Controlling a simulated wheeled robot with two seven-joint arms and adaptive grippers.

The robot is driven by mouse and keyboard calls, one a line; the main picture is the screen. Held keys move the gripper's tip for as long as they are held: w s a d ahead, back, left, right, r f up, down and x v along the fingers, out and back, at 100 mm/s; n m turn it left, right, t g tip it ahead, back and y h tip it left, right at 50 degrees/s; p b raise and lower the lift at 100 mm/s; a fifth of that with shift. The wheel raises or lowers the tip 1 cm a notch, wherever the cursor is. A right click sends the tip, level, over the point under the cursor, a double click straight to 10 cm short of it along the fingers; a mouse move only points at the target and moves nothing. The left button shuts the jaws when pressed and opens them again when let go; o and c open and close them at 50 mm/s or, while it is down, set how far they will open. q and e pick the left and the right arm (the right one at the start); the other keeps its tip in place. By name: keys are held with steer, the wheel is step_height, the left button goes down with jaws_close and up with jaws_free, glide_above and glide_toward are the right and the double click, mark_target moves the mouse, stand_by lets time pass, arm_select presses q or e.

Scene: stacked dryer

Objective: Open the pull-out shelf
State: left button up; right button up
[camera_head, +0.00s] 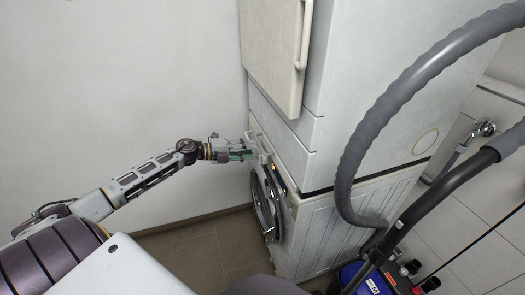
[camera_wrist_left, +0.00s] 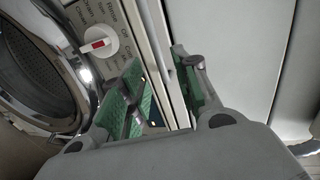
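The pull-out shelf shows in the left wrist view as a narrow pale front strip (camera_wrist_left: 155,32) between the washer's control panel and a smooth white panel. In the head view, its pale front edge (camera_head: 263,143) is small and partly hidden by my gripper. My left gripper (camera_head: 247,152) is at this front edge. In the left wrist view, its two green-padded fingers (camera_wrist_left: 159,92) are spread apart, one on each side of the strip. I cannot tell whether they touch it. My right gripper is not in view.
The washer (camera_head: 325,232) stands below, with its round door (camera_head: 265,205) and knob (camera_wrist_left: 98,42). The white dryer (camera_head: 385,75) is stacked above; its door (camera_head: 272,45) juts out. A grey hose (camera_head: 385,105) and blue vacuum cleaner (camera_head: 372,280) stand at the right. The left wall is bare.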

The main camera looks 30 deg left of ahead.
mark_target(262, 148)
arm_select(q)
steer(key=shift+x, duration=2.95)
steer(key=shift+w+d, duration=0.1)
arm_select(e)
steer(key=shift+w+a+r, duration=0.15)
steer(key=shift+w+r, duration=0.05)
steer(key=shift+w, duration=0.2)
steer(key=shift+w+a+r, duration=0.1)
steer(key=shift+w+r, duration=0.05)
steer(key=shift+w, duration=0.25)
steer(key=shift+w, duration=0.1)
arm_select(q)
jaws_close()
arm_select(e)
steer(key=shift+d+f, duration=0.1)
